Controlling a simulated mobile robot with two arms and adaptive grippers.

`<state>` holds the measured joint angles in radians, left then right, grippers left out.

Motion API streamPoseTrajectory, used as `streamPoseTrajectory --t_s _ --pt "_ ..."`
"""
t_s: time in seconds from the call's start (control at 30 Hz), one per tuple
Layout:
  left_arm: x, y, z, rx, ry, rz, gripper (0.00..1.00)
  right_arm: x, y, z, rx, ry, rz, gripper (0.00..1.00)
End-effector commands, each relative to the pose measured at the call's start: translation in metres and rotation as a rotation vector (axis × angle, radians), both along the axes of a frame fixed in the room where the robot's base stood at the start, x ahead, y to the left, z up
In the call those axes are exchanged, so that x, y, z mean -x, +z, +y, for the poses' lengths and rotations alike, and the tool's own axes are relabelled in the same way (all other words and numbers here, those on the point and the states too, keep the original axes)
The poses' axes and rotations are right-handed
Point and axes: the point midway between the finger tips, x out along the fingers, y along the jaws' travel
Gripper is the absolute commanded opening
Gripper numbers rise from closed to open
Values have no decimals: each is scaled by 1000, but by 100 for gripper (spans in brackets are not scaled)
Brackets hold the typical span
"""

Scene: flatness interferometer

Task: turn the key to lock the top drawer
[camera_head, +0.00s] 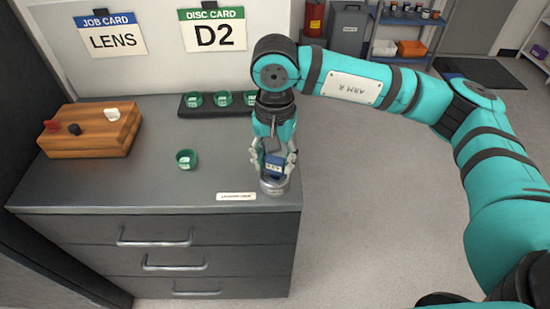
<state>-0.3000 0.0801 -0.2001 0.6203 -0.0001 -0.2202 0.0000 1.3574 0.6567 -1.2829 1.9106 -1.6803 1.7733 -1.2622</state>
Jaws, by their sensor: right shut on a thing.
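My right gripper (273,164) points down at the right front corner of the grey cabinet top. My left gripper is not in view.
A wooden block (85,146) with small knobs sits at the left on the cabinet top (150,185). A green cup (186,159) stands mid-top; a dark rack (190,112) with green cups is behind. A small label plate (236,197) lies at the front edge. Open floor lies right.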

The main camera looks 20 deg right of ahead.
Motion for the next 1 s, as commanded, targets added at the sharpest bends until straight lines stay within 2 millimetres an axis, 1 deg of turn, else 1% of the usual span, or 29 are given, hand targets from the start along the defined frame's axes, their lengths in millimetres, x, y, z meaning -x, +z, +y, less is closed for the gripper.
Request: streamPoseTrajectory --t_s 0.17,0.63,0.8,1.0 --pt "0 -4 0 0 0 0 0 0 -2 0 -1 21 -1 4" --pt "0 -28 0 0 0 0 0 0 -2 0 -1 248 -2 4" --pt "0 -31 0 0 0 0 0 0 -1 0 -1 294 -1 4" --pt "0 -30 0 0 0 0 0 0 0 0 -1 297 1 4"
